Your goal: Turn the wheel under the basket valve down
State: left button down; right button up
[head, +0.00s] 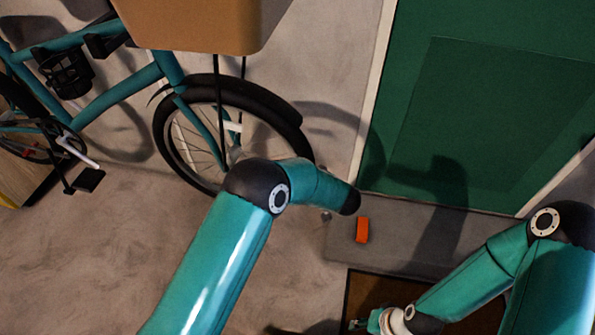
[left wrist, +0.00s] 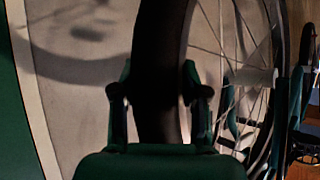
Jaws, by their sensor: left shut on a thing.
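The bicycle's front wheel (head: 176,160) stands under the brown basket (head: 195,25), with a black tyre and thin spokes. The wheel also fills the left wrist view (left wrist: 160,35) as a dark tyre with spokes to its right. My left gripper (left wrist: 158,88) has a finger on each side of the tyre and is shut on it. In the head view the left gripper is hidden behind my arm. I cannot make out the valve in either view. My right gripper (head: 376,321) is low at the bottom edge, partly cut off, and its fingers are unclear.
The teal bicycle frame (head: 120,92) extends left from the wheel, with a pedal (head: 88,180). A green door (head: 480,100) stands at the right above a grey step (head: 345,245). A small orange block (head: 362,230) sits on the step, and a brown mat (head: 365,290) lies before it.

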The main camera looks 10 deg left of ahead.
pick_arm(q)
jog(key=shift+w+d+r+h+p, duration=0.15)
jog(key=shift+r+h+p, duration=0.55)
jog(key=shift+r+p, duration=0.6)
pick_arm(e)
jog(key=shift+r, duration=1.65)
pick_arm(q)
jog(key=shift+r, duration=0.2)
jog(key=shift+n, duration=0.3)
jog(key=c, duration=0.6)
grip_release()
jog(key=shift+f, duration=0.1)
jog(key=v, duration=1.2)
